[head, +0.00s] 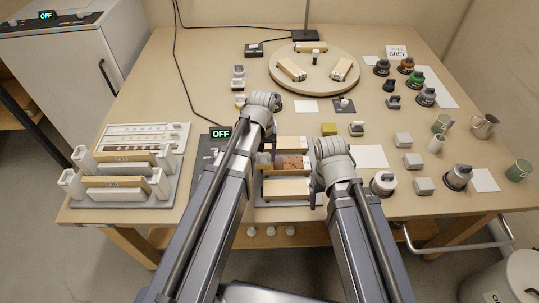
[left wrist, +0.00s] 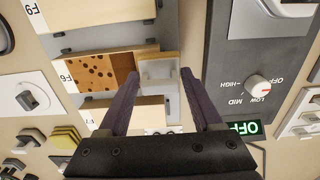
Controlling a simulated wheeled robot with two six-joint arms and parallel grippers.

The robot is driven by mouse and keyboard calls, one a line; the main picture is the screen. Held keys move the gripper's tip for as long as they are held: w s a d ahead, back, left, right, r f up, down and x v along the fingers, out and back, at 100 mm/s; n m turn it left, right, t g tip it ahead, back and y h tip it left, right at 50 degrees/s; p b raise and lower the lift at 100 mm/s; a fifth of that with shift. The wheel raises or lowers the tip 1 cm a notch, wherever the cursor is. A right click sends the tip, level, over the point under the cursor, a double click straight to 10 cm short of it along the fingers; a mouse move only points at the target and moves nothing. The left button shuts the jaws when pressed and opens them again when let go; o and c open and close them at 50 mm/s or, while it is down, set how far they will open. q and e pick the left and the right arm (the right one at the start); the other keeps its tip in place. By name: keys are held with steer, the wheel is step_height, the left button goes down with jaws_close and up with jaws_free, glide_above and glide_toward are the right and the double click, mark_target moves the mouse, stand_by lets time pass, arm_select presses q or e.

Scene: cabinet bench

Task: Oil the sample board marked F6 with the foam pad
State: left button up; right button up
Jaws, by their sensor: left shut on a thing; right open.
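The sample board marked F6 (left wrist: 88,73) lies in a grey rack between two pale boards. Its label end is orange-brown with dark spots; the end nearest my left gripper is a plainer, darker brown. The board also shows in the head view (head: 292,163). I cannot tell whether the pad touches the board. In the head view my left gripper (head: 266,158) is partly hidden by its arm. My right gripper (head: 316,188) is open beside the rack's right side.
Pale boards (head: 285,142) (head: 287,189) flank F6. A dark control unit (left wrist: 265,60) with a dial and an OFF display stands beside the rack. A yellow sponge stack (head: 329,129), jars, cups and a round turntable (head: 315,72) stand around. White-ended racks (head: 120,188) are at left.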

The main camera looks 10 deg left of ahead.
mark_target(262, 154)
arm_select(q)
steer(key=shift+a, duration=0.2)
steer(key=shift+r+p, duration=0.45)
arm_select(e)
steer(key=shift+r, duration=0.4)
arm_select(q)
step_height(262, 154, up, 5)
steer(key=p, duration=0.5)
arm_select(e)
step_height(262, 154, up, 5)
steer(key=shift+r, duration=0.1)
arm_select(q)
step_height(262, 154, up, 3)
steer(key=p, duration=0.3)
steer(key=shift+r, duration=0.1)
arm_select(e)
step_height(262, 154, up, 3)
steer(key=shift+f, duration=0.1)
